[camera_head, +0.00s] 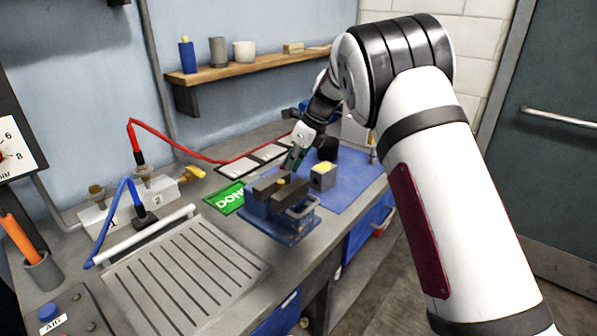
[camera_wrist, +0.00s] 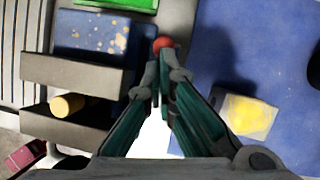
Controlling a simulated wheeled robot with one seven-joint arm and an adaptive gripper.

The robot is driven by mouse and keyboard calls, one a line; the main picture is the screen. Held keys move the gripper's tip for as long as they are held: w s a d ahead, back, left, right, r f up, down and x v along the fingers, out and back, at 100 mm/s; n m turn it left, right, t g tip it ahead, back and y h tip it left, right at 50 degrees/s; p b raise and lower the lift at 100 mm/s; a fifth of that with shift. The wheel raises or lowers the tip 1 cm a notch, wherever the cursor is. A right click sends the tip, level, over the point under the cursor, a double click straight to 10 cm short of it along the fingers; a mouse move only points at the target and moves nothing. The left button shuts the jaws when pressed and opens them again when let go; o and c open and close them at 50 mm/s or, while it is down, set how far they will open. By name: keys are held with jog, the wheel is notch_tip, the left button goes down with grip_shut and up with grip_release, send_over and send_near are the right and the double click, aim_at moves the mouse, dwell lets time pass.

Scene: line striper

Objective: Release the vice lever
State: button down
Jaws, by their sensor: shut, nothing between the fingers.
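The vice has a blue base (camera_head: 283,230) and two dark jaws (camera_head: 265,187), with a yellow cylindrical part (camera_wrist: 67,105) between the jaws in the wrist view. A red ball knob (camera_wrist: 163,44) shows at the vice's side, just beyond my fingertips; I take it to be the lever's end. The rest of the lever is hidden, and I cannot tell whether the fingers touch the knob.
A grey block with a yellow top (camera_head: 323,177) stands on the blue mat (camera_head: 345,187) beside the vice. A green DONE plate (camera_head: 228,198) lies behind the vice. A slotted tray (camera_head: 185,275) and a valve block with red and blue hoses (camera_head: 140,195) are at left.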

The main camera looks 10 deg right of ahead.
jog(key=shift+w+a+r, duration=0.1)
jog(key=shift+w+a, duration=0.15)
jog(key=shift+w, duration=0.05)
jog(key=shift+r, duration=0.15)
jog(key=shift+r, duration=0.65)
jog(key=w+a+v, duration=0.1)
jog(key=v, duration=1.2)
jog(key=shift+w+r+p, duration=0.2)
jog(key=shift+r+p, duration=0.15)
jog(key=shift+p, duration=0.05)
jog(key=shift+d, duration=0.1)
